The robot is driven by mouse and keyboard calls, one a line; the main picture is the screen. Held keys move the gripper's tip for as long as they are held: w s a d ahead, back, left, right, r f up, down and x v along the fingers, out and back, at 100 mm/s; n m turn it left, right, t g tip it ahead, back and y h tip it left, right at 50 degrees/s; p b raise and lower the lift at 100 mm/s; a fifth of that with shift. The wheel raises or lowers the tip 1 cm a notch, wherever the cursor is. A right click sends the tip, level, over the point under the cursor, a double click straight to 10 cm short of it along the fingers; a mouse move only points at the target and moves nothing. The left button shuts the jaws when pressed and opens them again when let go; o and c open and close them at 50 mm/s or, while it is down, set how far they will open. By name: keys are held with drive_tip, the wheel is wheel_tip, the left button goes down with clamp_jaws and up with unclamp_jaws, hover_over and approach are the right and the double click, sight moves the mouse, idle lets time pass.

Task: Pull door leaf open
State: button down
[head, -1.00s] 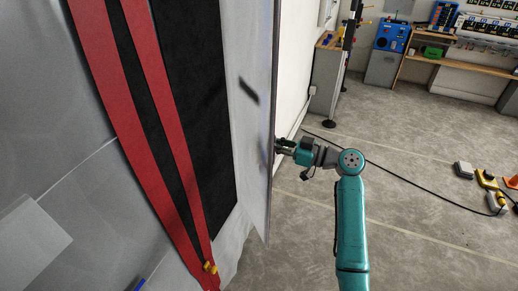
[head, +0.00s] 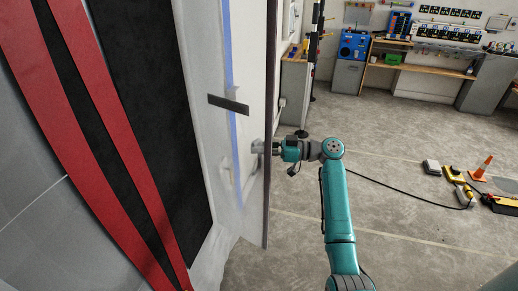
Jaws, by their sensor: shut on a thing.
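The door leaf (head: 267,205) stands upright left of the middle in the head view, seen almost edge-on, with a dark outer edge. Its near face looks pale and partly see-through. My gripper (head: 275,148) reaches it from the right, about halfway down the visible edge. The gripper is shut on the door leaf at this edge. A small grey part shows just left of the edge at the same height. The fingertips are partly hidden, so I cannot tell whether they hold a handle or the edge itself.
Red straps (head: 130,150) and a black panel (head: 150,100) fill the left. A dark bar (head: 228,104) shows near the door. Open grey floor (head: 400,130) lies to the right, with a black cable, an orange cone (head: 481,168) and workbenches behind.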

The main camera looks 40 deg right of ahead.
drive_tip(key=shift+f, duration=0.1)
drive_tip(key=c, duration=1.4)
unclamp_jaws()
drive_tip(key=shift+c, duration=0.2)
drive_tip(key=v, duration=1.2)
drive_tip(key=shift+d, duration=0.1)
